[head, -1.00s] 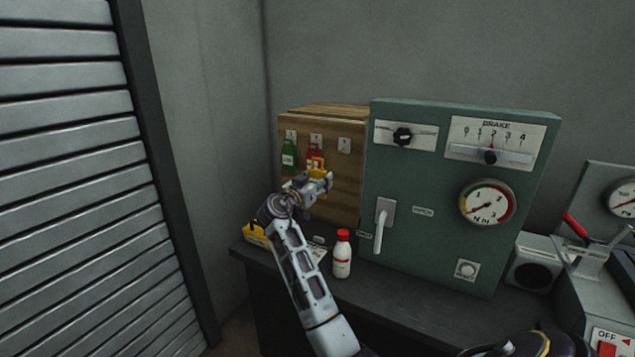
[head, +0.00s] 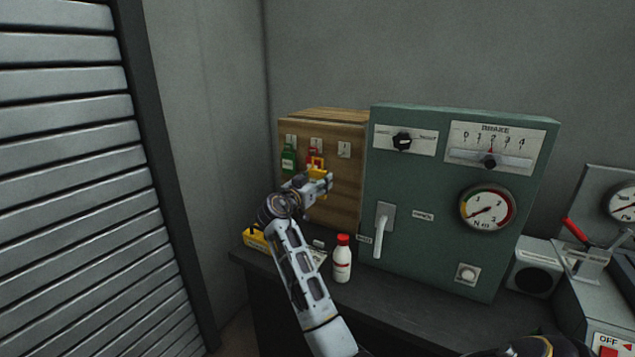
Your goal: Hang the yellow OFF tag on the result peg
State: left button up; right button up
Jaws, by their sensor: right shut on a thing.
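A wooden board box (head: 343,195) stands at the back with a row of three labelled pegs on its front. A green tag (head: 289,158) hangs at the left peg and a red tag (head: 314,156) at the middle one. The right peg (head: 344,150) has no tag on it. My right gripper (head: 321,181) is in front of the board, below the red tag, shut on the yellow tag (head: 317,172). The gripper hides much of the yellow tag, and its lettering cannot be read. My left gripper is not in view.
A white bottle with a red cap (head: 342,260) stands on the dark bench right of my forearm. A yellow item (head: 255,239) lies at the bench's left end. A green brake panel (head: 440,245) with a lever handle (head: 380,235) stands close right of the board.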

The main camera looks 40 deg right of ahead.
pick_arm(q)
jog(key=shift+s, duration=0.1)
pick_arm(e)
jog(key=shift+a, duration=0.1)
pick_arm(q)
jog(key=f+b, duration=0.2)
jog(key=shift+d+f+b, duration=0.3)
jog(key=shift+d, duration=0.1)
pick_arm(e)
jog(key=v, duration=0.7)
dwell(0.7)
jog(key=shift+s+a, duration=0.1)
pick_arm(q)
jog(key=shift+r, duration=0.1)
pick_arm(e)
jog(key=shift+r, duration=0.1)
